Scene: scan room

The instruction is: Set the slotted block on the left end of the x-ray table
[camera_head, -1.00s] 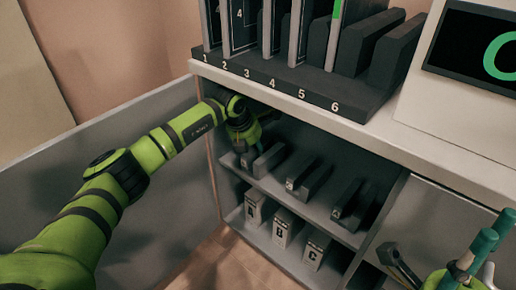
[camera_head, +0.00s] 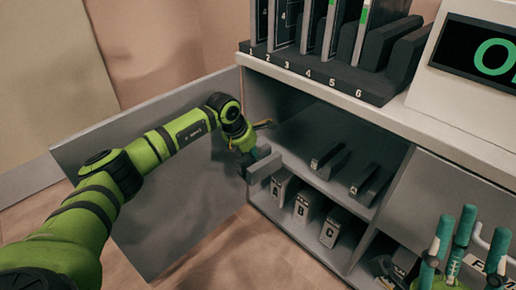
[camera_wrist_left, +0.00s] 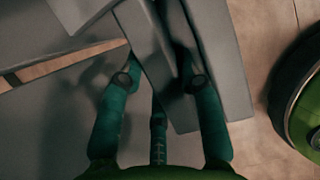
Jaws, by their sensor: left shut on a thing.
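My left gripper (camera_head: 250,154) is shut on a dark grey slotted block (camera_head: 264,168) and holds it just outside the front of the open cabinet, by the upper shelf's left end. In the left wrist view the teal fingers (camera_wrist_left: 160,95) close around the grey block (camera_wrist_left: 222,60), with its walls and slot between and beyond them. My right gripper (camera_head: 465,240) is at the lower right of the head view, its teal fingers spread apart with nothing visible between them. I cannot make out the x-ray table in these views.
Two similar blocks, (camera_head: 328,160) and (camera_head: 364,180), remain on the upper shelf. Boxes marked A (camera_head: 282,187), B and C stand on the lower shelf. The open cabinet door (camera_head: 165,215) is close to my left arm. A numbered rack (camera_head: 320,72) stands on the counter (camera_head: 300,92).

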